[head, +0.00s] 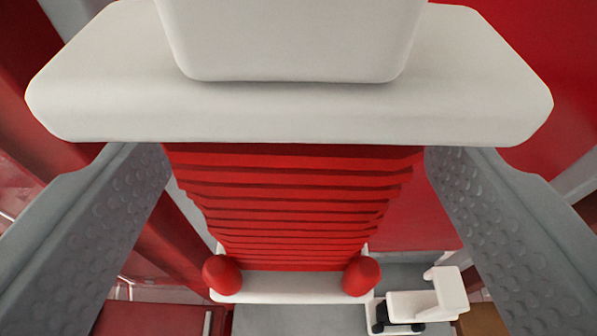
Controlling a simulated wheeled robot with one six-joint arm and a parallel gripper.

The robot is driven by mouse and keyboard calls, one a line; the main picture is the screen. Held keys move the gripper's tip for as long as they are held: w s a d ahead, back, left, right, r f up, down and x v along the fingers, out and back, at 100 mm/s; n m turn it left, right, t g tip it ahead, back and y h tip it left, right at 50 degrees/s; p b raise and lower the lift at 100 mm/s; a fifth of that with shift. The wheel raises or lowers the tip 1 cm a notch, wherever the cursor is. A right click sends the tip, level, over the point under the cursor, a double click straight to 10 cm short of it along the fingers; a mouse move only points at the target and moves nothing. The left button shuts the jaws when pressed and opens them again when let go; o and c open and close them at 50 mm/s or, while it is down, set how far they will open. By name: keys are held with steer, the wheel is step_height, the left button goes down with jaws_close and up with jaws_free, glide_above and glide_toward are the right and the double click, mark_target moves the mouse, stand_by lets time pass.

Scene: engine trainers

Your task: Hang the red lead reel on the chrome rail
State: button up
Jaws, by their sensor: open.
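The red lead reel (293,205) fills the middle of the head view. It shows a stack of red ribbed windings, narrowing downward, between a broad white top bar (290,110) and a smaller white lower plate (290,287). Two red rounded knobs sit on the lower plate's ends. A white block rises from the top bar and leaves the frame. My gripper (298,165) is open, its grey dimpled fingers on either side of the windings. Gaps show lower down; contact near the top bar cannot be told. The top bar hides the fingertips. I cannot make out the chrome rail.
Red panels (520,60) stand behind on both sides. A small white item with dark wheels or feet (415,305) is at the lower right, on a grey surface (300,320). A dark red surface (150,318) lies at the lower left.

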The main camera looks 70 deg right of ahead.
steer(key=s+a+r+n+t+y, duration=0.2)
steer(key=s+a+r+t, duration=0.25)
steer(key=a, duration=0.55)
steer(key=s+a+r+n+t+y, duration=0.15)
steer(key=s+a+r+t, duration=0.3)
steer(key=a, duration=0.45)
steer(key=s+a+r+n+t+y, duration=0.1)
steer(key=s+a+r+n+t, duration=0.3)
steer(key=a, duration=0.6)
steer(key=s+a+f+n+g+y, duration=0.1)
steer(key=s+a+f+n+y, duration=0.5)
steer(key=s+a+f+y, duration=0.3)
steer(key=s+a+f, duration=0.1)
steer(key=s+f, duration=0.3)
steer(key=f, duration=0.1)
steer(key=shift+a+g, duration=0.15)
steer(key=shift+g, duration=0.15)
steer(key=shift+y, duration=0.25)
